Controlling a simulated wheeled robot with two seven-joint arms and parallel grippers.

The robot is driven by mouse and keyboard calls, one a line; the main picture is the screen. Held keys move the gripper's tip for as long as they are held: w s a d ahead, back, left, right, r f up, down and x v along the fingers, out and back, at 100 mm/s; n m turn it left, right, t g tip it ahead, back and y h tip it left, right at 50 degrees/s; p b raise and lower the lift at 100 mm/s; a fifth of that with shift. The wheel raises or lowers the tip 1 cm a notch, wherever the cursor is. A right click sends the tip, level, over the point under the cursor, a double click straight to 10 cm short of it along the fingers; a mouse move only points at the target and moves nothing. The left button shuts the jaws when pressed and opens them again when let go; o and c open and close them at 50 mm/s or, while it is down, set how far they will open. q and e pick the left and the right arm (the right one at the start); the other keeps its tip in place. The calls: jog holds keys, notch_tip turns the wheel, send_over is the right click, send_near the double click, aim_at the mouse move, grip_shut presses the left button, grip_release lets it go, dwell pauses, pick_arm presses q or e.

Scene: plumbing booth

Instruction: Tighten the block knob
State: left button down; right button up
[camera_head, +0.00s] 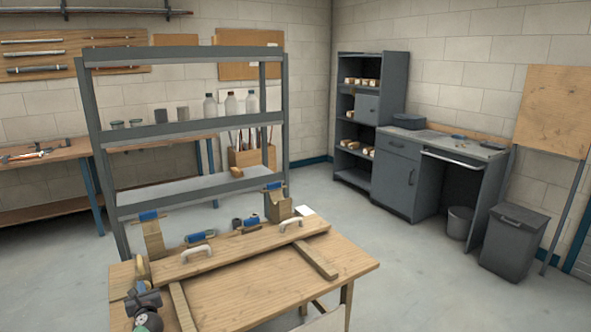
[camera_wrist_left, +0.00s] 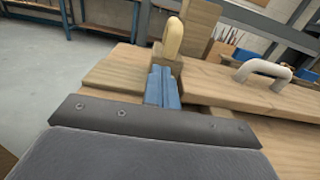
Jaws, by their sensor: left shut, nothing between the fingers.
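The block knob (camera_wrist_left: 173,38) is a rounded, pale yellow wooden piece at the left end of the workbench, standing upright against a wooden block (camera_wrist_left: 200,22) in the left wrist view. In the head view the knob (camera_head: 142,268) shows at the left end of the long board. My left gripper (camera_wrist_left: 162,74) is shut and empty, with its blue fingers just in front of the knob. I cannot tell whether the fingertips touch it. In the head view my left gripper (camera_head: 138,286) is small and dark beside the knob. My right gripper is not in view.
The long board (camera_head: 240,247) with two white handles (camera_head: 197,254) lies across the workbench (camera_head: 250,290). Blue-ended tools and wooden blocks stand along its back edge. A grey shelf (camera_head: 185,193) rises behind. The bench's right part is mostly clear.

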pick_arm(q)
jog(key=shift+f, duration=0.2)
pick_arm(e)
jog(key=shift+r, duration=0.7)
pick_arm(q)
jog(key=shift+d, duration=0.1)
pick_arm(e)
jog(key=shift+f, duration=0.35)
